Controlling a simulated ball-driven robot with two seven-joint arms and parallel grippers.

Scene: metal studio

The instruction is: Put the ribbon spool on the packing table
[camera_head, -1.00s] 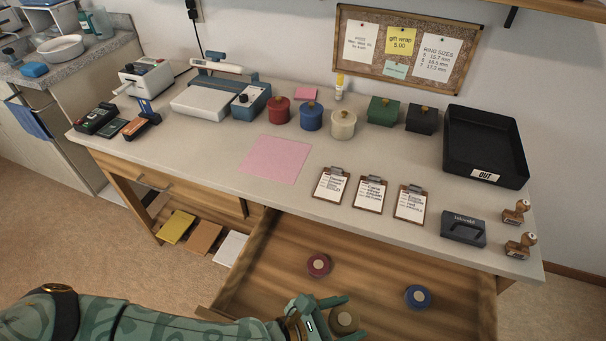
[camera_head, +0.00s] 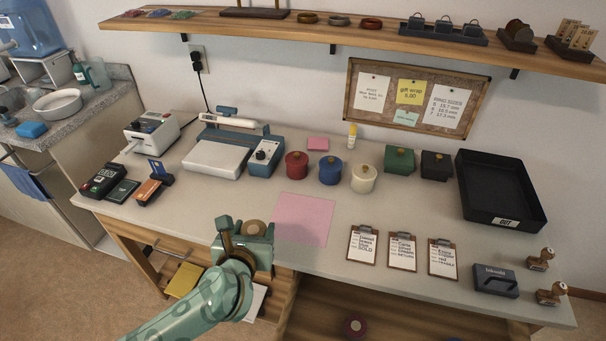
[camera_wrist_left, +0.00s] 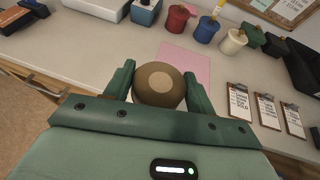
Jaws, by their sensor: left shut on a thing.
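My left gripper (camera_head: 248,231) is shut on the ribbon spool (camera_head: 254,227), an olive-brown round spool with a paler centre. In the left wrist view the spool (camera_wrist_left: 158,86) sits between both fingers. It is held above the front edge of the packing table (camera_head: 225,195), just left of the pink sheet (camera_head: 305,219). The table is a long light-grey top on wooden legs. My right gripper is in no view.
Clipboards (camera_head: 403,252) lie right of the pink sheet. Lidded pots (camera_head: 330,171) and a sealer (camera_head: 215,156) stand behind. The table left of the pink sheet is clear.

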